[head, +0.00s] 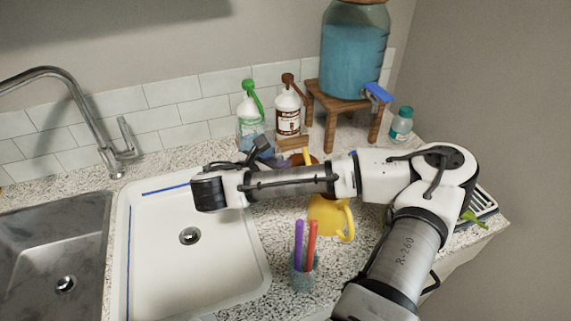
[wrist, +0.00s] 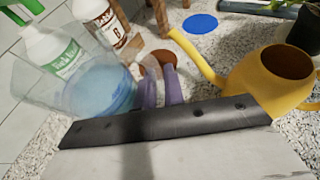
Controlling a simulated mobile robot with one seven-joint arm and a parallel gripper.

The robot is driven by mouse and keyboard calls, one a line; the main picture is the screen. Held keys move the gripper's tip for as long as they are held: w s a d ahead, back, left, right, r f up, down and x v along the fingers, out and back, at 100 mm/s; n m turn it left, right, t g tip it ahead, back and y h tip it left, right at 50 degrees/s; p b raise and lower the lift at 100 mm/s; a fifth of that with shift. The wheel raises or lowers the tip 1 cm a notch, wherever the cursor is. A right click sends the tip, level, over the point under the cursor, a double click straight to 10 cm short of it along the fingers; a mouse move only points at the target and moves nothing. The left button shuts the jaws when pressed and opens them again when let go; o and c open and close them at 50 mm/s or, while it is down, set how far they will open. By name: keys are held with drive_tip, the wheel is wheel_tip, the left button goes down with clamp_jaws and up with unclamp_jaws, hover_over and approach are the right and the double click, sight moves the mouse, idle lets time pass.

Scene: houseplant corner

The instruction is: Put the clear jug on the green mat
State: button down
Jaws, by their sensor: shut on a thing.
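The clear jug (wrist: 92,88), with blue liquid in it, shows in the wrist view at the left, looking tilted there. In the head view my gripper (head: 270,153) is mostly behind my forearm. I see no green mat in either view; a round blue mat (wrist: 200,23) lies on the counter in the wrist view.
A cup of markers (head: 304,274) stands in front. A green-topped bottle (head: 249,105), a brown-labelled bottle (head: 288,108) and a wooden stand (head: 333,107) with a large blue-filled dispenser (head: 354,50) are behind. A white basin (head: 178,270) is left.

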drive_tip(key=shift+w+d+f+b, duration=0.25)
drive_tip(key=shift+w+f, duration=0.1)
drive_tip(key=shift+f, duration=0.2)
drive_tip(key=shift+w+d+f+b, duration=0.1)
drive_tip(key=shift+w+d+f, duration=0.25)
drive_tip(key=shift+f, duration=0.25)
drive_tip(key=shift+w+d+f+b, duration=0.2)
drive_tip(key=shift+w+f, duration=0.15)
drive_tip(key=shift+f, duration=0.2)
drive_tip(key=shift+f, duration=0.15)
drive_tip(key=c, duration=1.5)
unclamp_jaws()
